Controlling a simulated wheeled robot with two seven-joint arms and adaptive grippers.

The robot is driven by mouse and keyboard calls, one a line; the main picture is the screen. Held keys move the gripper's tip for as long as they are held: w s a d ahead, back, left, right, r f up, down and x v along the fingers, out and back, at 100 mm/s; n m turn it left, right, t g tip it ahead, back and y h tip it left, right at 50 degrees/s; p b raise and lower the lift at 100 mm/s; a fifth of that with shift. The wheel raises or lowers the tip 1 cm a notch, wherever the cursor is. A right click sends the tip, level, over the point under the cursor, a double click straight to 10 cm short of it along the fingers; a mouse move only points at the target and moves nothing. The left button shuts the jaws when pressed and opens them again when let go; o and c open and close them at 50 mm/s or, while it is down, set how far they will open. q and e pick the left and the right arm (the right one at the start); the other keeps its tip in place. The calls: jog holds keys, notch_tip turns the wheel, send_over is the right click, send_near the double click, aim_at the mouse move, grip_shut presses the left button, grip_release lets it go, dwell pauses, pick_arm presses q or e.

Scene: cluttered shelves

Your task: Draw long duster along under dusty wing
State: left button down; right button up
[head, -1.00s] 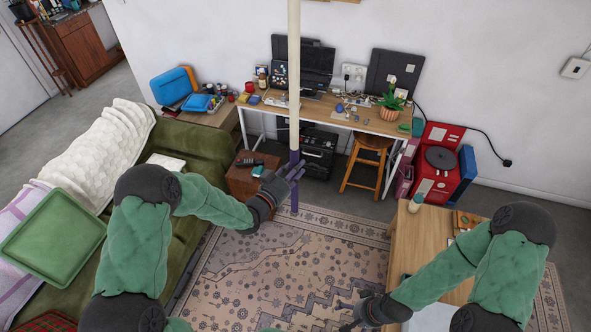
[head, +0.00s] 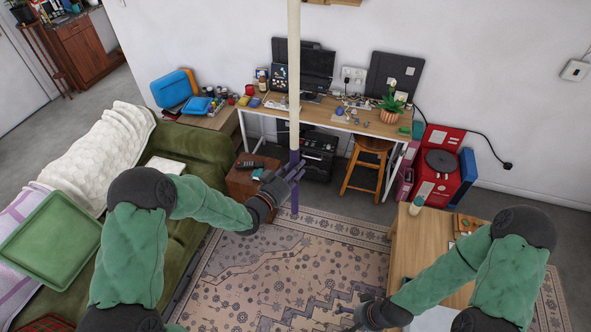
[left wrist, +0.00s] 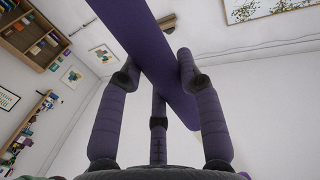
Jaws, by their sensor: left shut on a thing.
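The long duster shows as an upright cream pole (head: 294,85) with a purple grip in the head view. Its top runs out of the picture, so its head is hidden. My left gripper (head: 286,181) is shut on the purple grip. In the left wrist view the purple shaft (left wrist: 155,55) passes slanting between the fingers of my left gripper (left wrist: 157,85). My right gripper (head: 352,312) is low in the head view, over the rug beside the wooden table; its jaw state is unclear. I cannot make out the dusty wing in either view.
A green sofa (head: 208,150) with a green tray (head: 48,240) is at left. A desk (head: 340,122) with screens and a potted plant stands against the back wall, a stool (head: 367,165) before it. A wooden table (head: 420,235) is at right. The patterned rug (head: 290,262) between is mostly clear.

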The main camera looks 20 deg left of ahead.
pick_arm(q)
jog(key=shift+a+b+v, duration=0.15)
jog(key=shift+b+v, duration=0.1)
jog(key=shift+v, duration=0.6)
jog(key=shift+a+b+v, duration=0.2)
jog(key=shift+v, duration=0.65)
jog(key=shift+w, duration=0.15)
jog(key=shift+a+b+v, duration=0.2)
jog(key=shift+b+v, duration=0.05)
jog(key=shift+v, duration=0.6)
jog(key=shift+a+b+v, duration=0.15)
jog(key=shift+b+v, duration=0.1)
jog(key=shift+v, duration=0.55)
jog(key=shift+w+a, duration=0.1)
jog(key=shift+a+b+v, duration=0.15)
jog(key=shift+b+v, duration=0.1)
jog(key=shift+v, duration=0.55)
jog(key=shift+a+b+v, duration=0.2)
jog(key=shift+v, duration=0.6)
jog(key=shift+w, duration=0.1)
